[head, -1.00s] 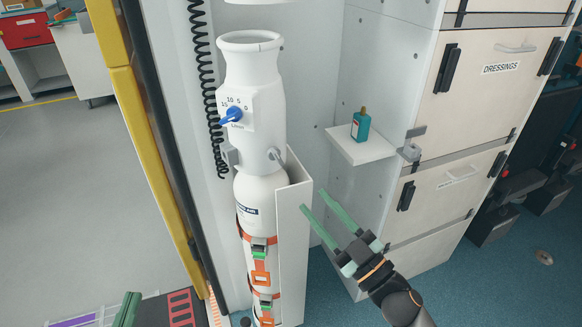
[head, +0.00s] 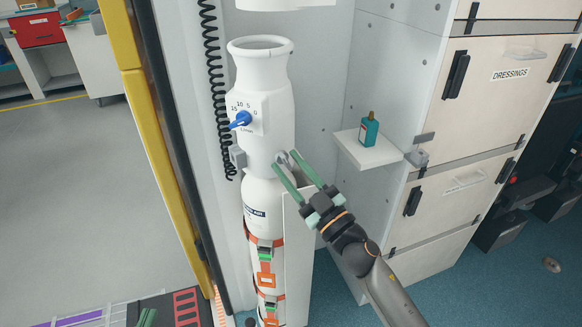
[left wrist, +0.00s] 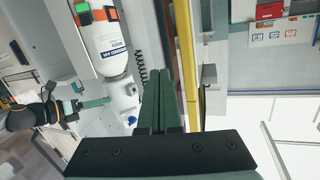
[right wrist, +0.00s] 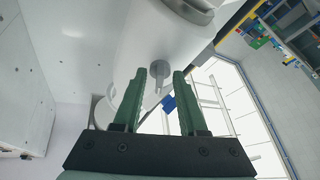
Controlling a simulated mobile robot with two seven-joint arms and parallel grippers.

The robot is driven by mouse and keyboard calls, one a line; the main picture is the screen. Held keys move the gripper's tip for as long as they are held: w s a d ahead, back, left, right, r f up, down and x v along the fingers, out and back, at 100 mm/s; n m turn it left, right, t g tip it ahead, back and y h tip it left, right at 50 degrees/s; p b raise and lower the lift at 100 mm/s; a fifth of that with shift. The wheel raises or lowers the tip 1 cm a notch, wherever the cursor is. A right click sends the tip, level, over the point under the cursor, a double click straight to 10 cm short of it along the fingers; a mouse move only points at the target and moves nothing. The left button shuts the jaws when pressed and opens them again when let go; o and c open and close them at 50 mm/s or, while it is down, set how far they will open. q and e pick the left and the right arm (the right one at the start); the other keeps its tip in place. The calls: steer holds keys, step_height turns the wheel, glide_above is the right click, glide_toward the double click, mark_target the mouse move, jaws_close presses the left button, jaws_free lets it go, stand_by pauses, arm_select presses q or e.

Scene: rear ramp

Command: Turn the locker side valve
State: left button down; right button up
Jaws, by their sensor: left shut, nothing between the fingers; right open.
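A tall white cylinder (head: 262,190) stands strapped in the locker, with a white neck on top. A small grey side valve (head: 282,157) sticks out of its right side. In the right wrist view the valve (right wrist: 159,70) is a round grey base with a thin lever, between the fingertips. My right gripper (head: 287,161) is open, its green fingertips at the valve, one to each side; contact cannot be told. A blue knob (head: 240,120) with a number dial is on the cylinder's front. My left gripper (head: 147,318) is shut and empty at the lower left, fingers together in its wrist view (left wrist: 162,100).
A small shelf (head: 372,153) with a teal bottle (head: 369,129) is right of the cylinder. White drawers (head: 490,95) stand further right. A yellow door edge (head: 150,140) and a black coiled cord (head: 214,80) are on the left. An upright white panel (head: 296,250) stands beside the cylinder's lower part.

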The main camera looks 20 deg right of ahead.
jaws_close()
stand_by(0.4)
